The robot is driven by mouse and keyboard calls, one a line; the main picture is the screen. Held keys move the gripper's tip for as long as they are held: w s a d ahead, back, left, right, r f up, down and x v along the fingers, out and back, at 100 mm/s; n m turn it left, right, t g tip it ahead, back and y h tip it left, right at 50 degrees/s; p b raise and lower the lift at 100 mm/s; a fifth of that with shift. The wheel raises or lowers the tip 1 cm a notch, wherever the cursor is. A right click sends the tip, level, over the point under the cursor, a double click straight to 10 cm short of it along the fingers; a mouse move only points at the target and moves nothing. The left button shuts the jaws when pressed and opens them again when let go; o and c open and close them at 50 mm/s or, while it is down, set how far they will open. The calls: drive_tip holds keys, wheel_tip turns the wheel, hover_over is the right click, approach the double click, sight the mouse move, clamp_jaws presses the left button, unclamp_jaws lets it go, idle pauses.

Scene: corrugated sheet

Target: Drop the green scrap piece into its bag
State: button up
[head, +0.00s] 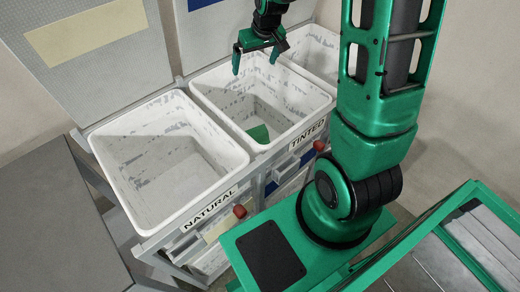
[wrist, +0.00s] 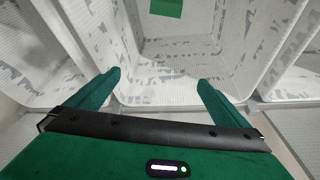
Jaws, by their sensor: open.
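The green scrap piece (head: 259,133) lies inside the white bin labelled TINTED (head: 215,97), low down near its front wall. It also shows at the top of the wrist view (wrist: 166,8), apart from my gripper. My gripper (head: 260,62) is above the back part of the TINTED bin, fingers pointing down. In the wrist view both green fingers (wrist: 158,82) are spread wide with nothing between them.
A white bin labelled NATURAL (head: 112,165) stands to the left and looks empty. A third white bin (head: 318,45) stands behind to the right, partly hidden by my arm. Grey panels (head: 150,50) rise behind the bins. A grey table (head: 50,225) is at the left.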

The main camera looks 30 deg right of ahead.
drive_tip(key=v, duration=0.6)
drive_tip(key=shift+s, duration=0.15)
